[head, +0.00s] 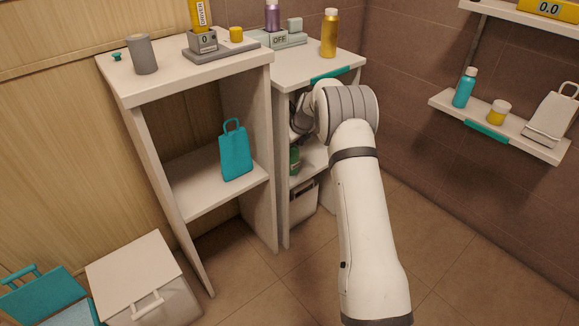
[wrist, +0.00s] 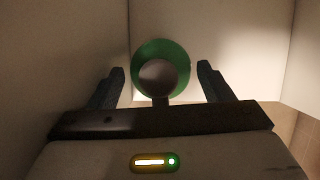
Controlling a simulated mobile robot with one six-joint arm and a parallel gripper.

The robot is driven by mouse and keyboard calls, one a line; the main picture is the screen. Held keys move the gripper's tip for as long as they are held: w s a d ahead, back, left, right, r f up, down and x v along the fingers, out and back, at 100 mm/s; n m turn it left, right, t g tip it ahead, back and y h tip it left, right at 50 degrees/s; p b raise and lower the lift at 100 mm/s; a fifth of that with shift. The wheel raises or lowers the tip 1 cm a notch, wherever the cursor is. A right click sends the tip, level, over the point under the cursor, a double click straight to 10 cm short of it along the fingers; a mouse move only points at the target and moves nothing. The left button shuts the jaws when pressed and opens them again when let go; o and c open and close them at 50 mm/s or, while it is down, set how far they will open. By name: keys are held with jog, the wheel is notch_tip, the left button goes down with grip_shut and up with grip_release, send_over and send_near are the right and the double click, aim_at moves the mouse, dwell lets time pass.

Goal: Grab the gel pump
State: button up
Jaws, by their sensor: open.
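A green bottle-like thing with a round grey-brown top, which looks like the gel pump (wrist: 143,54), is in the middle of the wrist view. It also shows in the head view (head: 295,160), low in the right cabinet's opening and partly hidden by my arm. My gripper (wrist: 161,68) is open, with its two dark fingers on the left and right of the green thing in the wrist view. Gaps show on both sides, and I cannot tell how far ahead it is. In the head view the fingers are mostly hidden inside the cabinet.
Pale cabinet walls (wrist: 75,45) stand close around my gripper. A white basket (head: 302,203) sits below the shelf. The cabinet top (head: 300,75) above my wrist holds a gold bottle (head: 329,33). A teal bag (head: 235,155) stands in the left cabinet. Floor is free at right.

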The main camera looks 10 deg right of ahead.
jog(key=shift+c, duration=0.2)
jog(key=c, duration=1.1)
jog(key=shift+c, duration=0.3)
jog(key=shift+r, duration=0.2)
